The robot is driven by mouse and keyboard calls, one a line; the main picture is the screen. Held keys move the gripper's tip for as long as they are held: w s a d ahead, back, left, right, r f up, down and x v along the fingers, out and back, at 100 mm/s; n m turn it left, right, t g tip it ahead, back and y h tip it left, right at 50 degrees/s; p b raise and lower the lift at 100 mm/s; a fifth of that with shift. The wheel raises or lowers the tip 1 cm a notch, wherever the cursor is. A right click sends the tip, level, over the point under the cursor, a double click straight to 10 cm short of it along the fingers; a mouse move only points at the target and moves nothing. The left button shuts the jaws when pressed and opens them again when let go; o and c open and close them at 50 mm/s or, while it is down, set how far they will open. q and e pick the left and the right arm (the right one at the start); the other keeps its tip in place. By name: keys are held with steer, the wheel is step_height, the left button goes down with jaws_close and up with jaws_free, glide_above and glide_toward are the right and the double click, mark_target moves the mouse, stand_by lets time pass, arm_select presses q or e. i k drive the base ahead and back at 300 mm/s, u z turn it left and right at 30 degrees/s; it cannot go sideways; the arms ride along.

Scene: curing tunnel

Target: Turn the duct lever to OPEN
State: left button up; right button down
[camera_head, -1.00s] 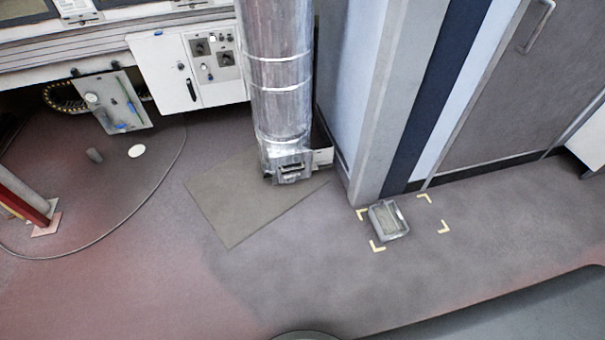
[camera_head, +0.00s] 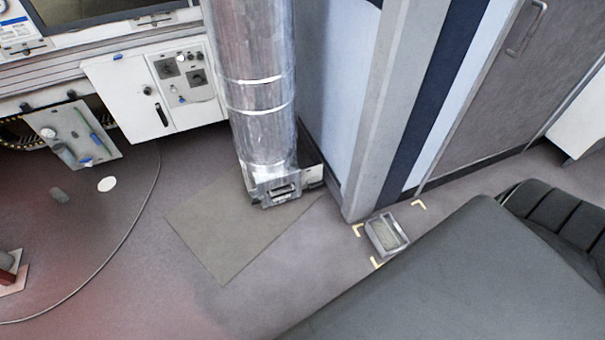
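A shiny metal duct (camera_head: 257,90) runs down to the floor in the middle of the head view. At its foot is a metal box (camera_head: 282,185) with a dark handle-like slot on its front. I cannot tell for sure which part is the duct lever, and no OPEN marking can be read. Neither of my grippers is in view.
A white control cabinet (camera_head: 155,92) with a black handle hangs left of the duct. A flat mat (camera_head: 222,232) lies in front of the duct. A grey tray (camera_head: 386,234) sits within yellow corner marks by the wall column. A large dark surface, apparently mine, fills the lower right.

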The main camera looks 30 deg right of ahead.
mark_target(310, 185)
steer(key=z, duration=0.55)
steer(key=i, duration=1.05)
steer(key=z, duration=0.5)
